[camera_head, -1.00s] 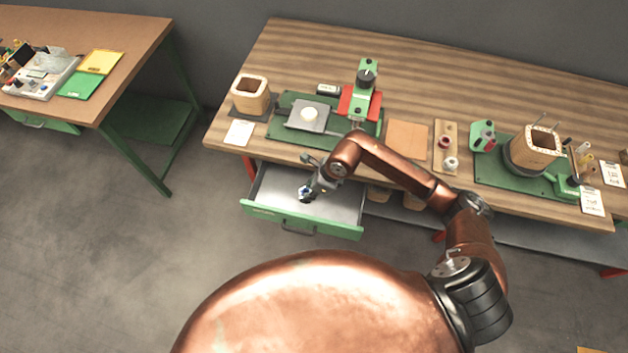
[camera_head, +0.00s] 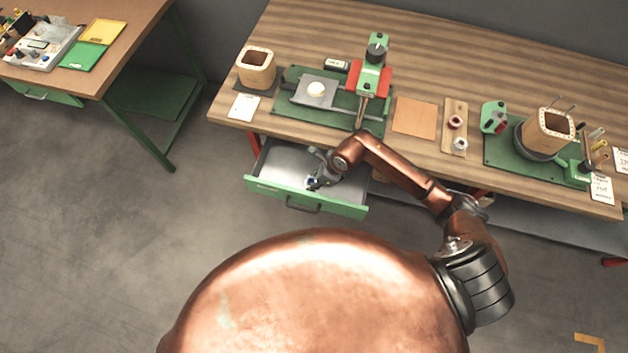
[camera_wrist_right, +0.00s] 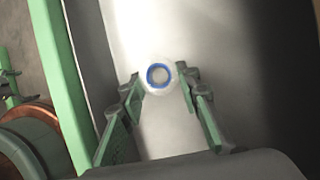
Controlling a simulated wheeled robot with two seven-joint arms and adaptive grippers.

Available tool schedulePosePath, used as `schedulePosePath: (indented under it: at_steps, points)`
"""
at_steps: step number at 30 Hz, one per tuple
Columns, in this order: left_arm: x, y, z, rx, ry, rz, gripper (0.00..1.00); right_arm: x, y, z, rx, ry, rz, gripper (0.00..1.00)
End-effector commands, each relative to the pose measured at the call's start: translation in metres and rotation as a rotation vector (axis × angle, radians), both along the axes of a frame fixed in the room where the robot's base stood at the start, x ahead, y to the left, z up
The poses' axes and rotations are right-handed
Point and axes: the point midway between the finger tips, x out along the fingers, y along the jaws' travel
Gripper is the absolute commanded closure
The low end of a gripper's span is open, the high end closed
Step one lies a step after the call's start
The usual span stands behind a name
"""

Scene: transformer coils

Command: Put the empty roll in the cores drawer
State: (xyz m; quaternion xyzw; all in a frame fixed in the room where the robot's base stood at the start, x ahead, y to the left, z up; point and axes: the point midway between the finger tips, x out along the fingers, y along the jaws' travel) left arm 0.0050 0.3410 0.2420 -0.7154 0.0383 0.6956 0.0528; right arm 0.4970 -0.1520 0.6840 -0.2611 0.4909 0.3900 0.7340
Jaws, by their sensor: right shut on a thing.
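The open drawer (camera_head: 272,168) has a green front and a pale, bare floor, and hangs below the left part of the bench. My right gripper (camera_head: 315,182) is inside it, over the drawer floor. In the right wrist view the gripper (camera_wrist_right: 166,84) is shut on the empty roll (camera_wrist_right: 161,77), a small white ring with a blue rim around its hole, seen end-on between the fingertips. In the head view the roll is too small to make out clearly. Whether the roll touches the drawer floor I cannot tell. My left gripper is not in view.
The wooden bench (camera_head: 420,75) carries a green winding machine (camera_head: 373,75), a wooden core block (camera_head: 256,68), two small spools on a board (camera_head: 457,132) and a larger coil former (camera_head: 548,132). The drawer walls stand close around my gripper. A second table (camera_head: 110,20) is at left.

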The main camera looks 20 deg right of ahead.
Motion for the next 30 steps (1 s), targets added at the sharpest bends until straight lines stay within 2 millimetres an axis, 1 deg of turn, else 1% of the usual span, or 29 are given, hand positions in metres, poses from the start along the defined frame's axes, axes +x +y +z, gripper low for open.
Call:
schedulePosePath:
  at_steps: [2,3,10,18,22,26,30]
  points:
    - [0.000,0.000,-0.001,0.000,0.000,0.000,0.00,0.000,0.000,-0.002,0.000,0.000,0.000,0.84]
    - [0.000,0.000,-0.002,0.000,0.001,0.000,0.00,0.000,0.000,-0.003,-0.001,0.001,0.000,0.69]
    - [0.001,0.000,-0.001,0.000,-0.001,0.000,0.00,0.000,0.000,-0.002,0.000,0.000,0.000,0.53]
    - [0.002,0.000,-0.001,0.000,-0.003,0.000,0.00,0.000,0.000,-0.001,0.000,0.000,0.000,0.52]
    - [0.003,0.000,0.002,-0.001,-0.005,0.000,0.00,0.000,-0.002,0.006,0.000,-0.002,0.000,0.52]
    - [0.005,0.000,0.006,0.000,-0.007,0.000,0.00,-0.005,-0.009,0.026,-0.003,-0.004,0.001,0.52]
    - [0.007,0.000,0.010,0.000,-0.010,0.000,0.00,-0.011,-0.019,0.054,-0.003,-0.005,0.002,0.52]
